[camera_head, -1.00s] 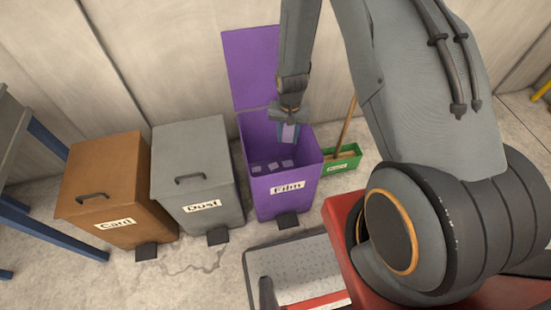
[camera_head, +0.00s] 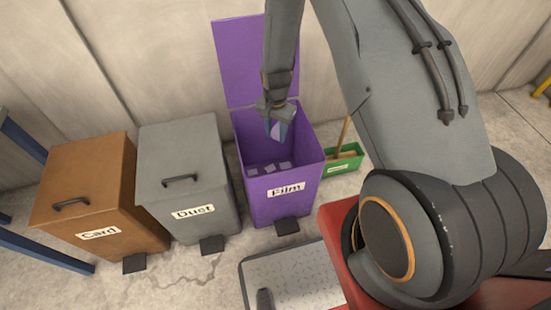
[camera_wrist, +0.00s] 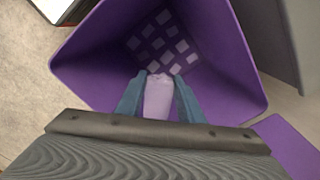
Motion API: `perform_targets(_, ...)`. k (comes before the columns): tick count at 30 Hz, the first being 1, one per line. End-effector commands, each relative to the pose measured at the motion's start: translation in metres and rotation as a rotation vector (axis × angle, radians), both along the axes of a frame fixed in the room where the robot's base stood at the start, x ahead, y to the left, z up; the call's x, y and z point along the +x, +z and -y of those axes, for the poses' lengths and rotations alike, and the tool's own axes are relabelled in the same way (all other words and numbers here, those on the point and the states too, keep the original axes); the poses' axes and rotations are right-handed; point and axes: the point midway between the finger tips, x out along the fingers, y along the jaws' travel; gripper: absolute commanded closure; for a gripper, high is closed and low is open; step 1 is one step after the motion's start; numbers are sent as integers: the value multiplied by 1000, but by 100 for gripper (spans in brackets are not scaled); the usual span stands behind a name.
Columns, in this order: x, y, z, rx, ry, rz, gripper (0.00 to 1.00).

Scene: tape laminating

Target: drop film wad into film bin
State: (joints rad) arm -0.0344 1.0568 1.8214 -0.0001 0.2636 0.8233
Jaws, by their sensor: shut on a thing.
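The film bin (camera_head: 290,203) is purple, labelled "Film", with its lid (camera_head: 247,62) standing open at the back. It also shows in the wrist view (camera_wrist: 225,65), with several pale patches on its bottom. My gripper (camera_head: 277,134) points down over the bin's opening. In the wrist view my gripper (camera_wrist: 159,88) is shut on the film wad (camera_wrist: 159,98), a pale lilac piece between the two blue-grey fingers. The wad is small and partly hidden by the fingers in the head view. The bin's bottom lies beyond the wad.
A grey bin (camera_head: 188,165) labelled "Dust" and a brown bin (camera_head: 95,195) labelled "Card" stand left of the film bin, lids shut. A green box (camera_head: 342,165) with a wooden handle stands to its right. A wall is close behind.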

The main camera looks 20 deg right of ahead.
Motion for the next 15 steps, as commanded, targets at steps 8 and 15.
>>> perform_targets(8,0,-19,0,0,1,0,86)
perform_targets(15,0,-18,0,0,1,0,59)
